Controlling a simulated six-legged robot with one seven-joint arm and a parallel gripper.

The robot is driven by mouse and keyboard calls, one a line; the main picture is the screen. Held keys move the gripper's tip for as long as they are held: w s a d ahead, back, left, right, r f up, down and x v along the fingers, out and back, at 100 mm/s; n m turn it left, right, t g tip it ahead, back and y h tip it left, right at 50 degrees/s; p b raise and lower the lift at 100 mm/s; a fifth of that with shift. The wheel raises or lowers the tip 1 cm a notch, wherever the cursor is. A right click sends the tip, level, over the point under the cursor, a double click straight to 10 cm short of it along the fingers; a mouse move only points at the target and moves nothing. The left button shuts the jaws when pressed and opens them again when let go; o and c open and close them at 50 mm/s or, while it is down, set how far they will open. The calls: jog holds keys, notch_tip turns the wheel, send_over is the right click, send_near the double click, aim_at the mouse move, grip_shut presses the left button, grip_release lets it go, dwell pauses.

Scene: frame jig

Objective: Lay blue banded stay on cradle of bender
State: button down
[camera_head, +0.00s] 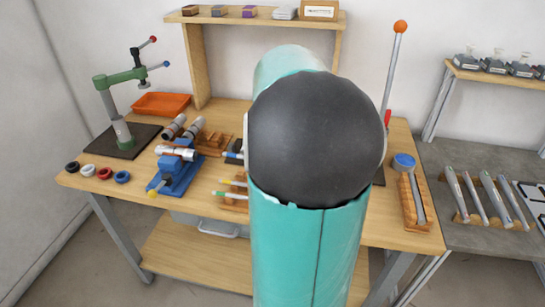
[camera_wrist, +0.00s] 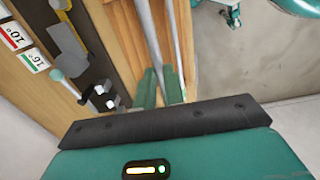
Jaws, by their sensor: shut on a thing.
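In the head view my arm hides the gripper. The bender shows in part in the wrist view as a dark plate (camera_wrist: 70,45) with angle labels, left of the fingers. In the head view a tall lever (camera_head: 393,70) with an orange ball rises behind my arm. I cannot make out the cradle.
A blue clamp fixture (camera_head: 178,172), an orange tray (camera_head: 161,103) and coloured rings (camera_head: 105,173) are on the left bench. A wooden block (camera_head: 413,203) is at its right end. Several rods (camera_head: 475,195) lie on the grey table.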

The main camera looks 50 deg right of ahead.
jog(key=w+d, duration=1)
jog(key=d, duration=0.5)
jog(key=shift+w+d, duration=0.15)
jog(key=shift+w, duration=0.2)
dwell(1.7)
dwell(0.5)
jog(key=shift+d+f, duration=0.1)
jog(key=shift+f, duration=0.4)
jog(key=shift+f, duration=5.15)
jog(key=c, duration=1.4)
grip_release()
